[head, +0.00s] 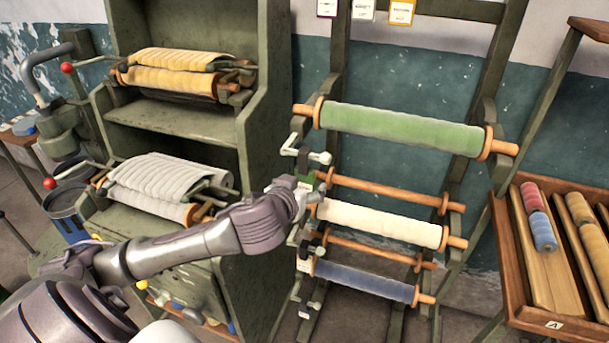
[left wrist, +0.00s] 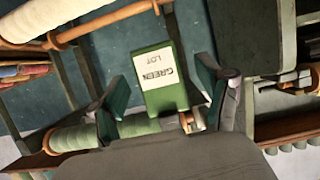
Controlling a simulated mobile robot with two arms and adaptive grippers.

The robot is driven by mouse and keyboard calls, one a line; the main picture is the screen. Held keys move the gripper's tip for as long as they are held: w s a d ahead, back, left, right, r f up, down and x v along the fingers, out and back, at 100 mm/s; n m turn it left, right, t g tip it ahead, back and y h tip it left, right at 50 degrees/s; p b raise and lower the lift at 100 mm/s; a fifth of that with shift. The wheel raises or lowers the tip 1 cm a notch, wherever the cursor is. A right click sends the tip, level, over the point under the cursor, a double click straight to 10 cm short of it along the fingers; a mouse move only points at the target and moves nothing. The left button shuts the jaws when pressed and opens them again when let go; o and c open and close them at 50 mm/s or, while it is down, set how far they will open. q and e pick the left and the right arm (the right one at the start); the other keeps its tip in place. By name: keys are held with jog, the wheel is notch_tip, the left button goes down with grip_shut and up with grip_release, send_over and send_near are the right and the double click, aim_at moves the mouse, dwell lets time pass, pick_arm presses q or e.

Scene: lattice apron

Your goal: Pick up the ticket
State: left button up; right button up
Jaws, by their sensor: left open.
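The ticket (left wrist: 162,80) is a green piece with a white label reading "GREEN LOT". In the left wrist view it lies between the two fingers of my left gripper (left wrist: 165,85), with a visible gap on each side. The gripper is open and does not grip it. In the head view my left gripper (head: 307,198) is at the left end of the roll rack, beside the cream roll (head: 380,222) and below the green roll (head: 400,128). The ticket is mostly hidden there. My right gripper is not in view.
A green-grey shelf unit (head: 190,130) with yellow and grey rolls stands left of the rack. A blue roll (head: 365,281) hangs low on the rack. A white crank (head: 305,155) sticks out near the gripper. A wooden tray (head: 575,318) with spools stands at right.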

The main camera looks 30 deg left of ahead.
pick_arm(q)
jog(key=shift+x, duration=0.8)
jog(key=shift+s, duration=0.1)
jog(key=c, duration=1.2)
